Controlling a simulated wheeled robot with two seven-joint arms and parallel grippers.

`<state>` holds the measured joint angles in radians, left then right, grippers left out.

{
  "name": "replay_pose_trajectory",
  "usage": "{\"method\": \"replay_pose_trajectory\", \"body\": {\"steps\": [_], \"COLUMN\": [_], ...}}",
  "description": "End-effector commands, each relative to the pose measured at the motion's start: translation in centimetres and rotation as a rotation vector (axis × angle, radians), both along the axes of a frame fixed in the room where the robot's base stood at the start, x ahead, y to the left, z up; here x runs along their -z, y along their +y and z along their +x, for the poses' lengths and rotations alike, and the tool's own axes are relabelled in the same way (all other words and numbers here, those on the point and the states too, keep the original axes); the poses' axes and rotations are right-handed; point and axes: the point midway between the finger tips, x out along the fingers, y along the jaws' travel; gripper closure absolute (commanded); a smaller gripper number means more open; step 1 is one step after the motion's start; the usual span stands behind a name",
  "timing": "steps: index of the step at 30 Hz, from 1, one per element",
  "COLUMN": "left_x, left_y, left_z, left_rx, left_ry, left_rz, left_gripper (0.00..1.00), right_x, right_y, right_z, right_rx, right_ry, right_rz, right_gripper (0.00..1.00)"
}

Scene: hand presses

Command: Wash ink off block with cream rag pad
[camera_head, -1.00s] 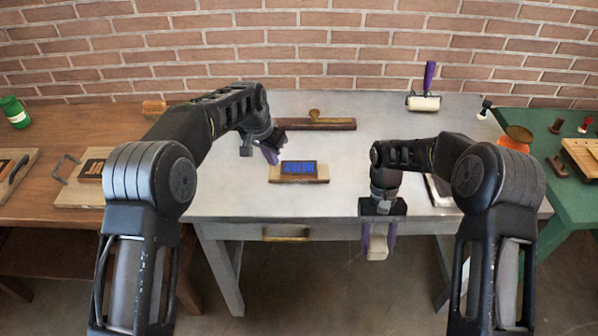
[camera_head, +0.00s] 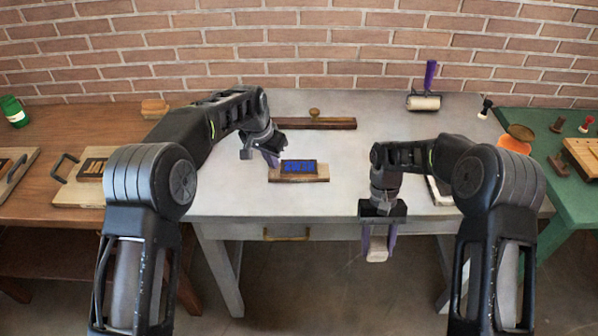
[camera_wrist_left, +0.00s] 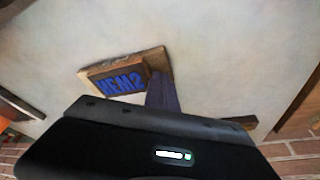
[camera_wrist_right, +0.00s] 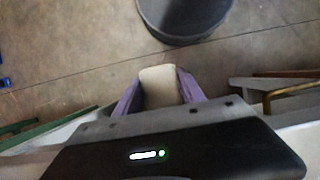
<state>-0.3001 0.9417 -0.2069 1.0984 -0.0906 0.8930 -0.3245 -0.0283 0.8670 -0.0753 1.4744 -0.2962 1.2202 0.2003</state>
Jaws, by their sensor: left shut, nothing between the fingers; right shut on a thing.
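The block (camera_head: 300,168) has a blue inked face with raised letters and sits on a wooden base (camera_head: 298,179) in the middle of the grey table. In the left wrist view the block (camera_wrist_left: 118,86) shows blue letters. My left gripper (camera_head: 273,158) is shut and empty, its purple fingers at the block's left end; I cannot tell whether they touch it. My right gripper (camera_head: 378,246) is shut on the cream rag pad (camera_head: 377,255), in front of the table's front edge. The pad (camera_wrist_right: 159,87) shows between the purple fingers in the right wrist view.
A wooden bar with a knob (camera_head: 318,123) lies behind the block. A purple-handled roller (camera_head: 424,100) stands at the back right. A flat item (camera_head: 440,190) is partly hidden behind my right arm. Brown (camera_head: 60,140) and green (camera_head: 560,150) tables flank the grey one.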

Motion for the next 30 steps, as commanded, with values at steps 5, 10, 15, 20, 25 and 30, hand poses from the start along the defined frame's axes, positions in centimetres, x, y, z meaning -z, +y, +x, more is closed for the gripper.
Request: {"method": "replay_pose_trajectory", "body": {"steps": [5,10,15,20,25,30], "left_x": [0.5,0.8,1.1,0.8,-0.5,-2.1], "left_y": [0.0,0.0,0.0,0.0,0.0,0.0], "left_z": [0.0,0.0,0.0,0.0,0.0,0.0], "left_rx": [0.000,0.000,0.000,0.000,0.000,0.000], "left_ry": [0.000,0.000,0.000,0.000,-0.001,-0.002], "left_rz": [0.000,0.000,0.000,0.000,-0.001,-0.001], "left_gripper": [1.00,1.00,1.00,1.00,1.00,1.00], "right_x": [0.3,0.5,0.8,0.5,-0.4,-1.3], "right_y": [0.0,0.0,0.0,0.0,0.0,0.0], "right_z": [0.0,0.0,0.0,0.0,0.0,0.0], "right_rx": [0.000,0.000,0.000,0.000,0.000,0.000], "right_ry": [0.000,0.000,0.000,0.000,0.000,0.000], "right_rz": [0.000,0.000,0.000,0.000,0.000,0.000], "right_gripper": [0.86,0.86,0.86,0.86,0.86,0.86]}}
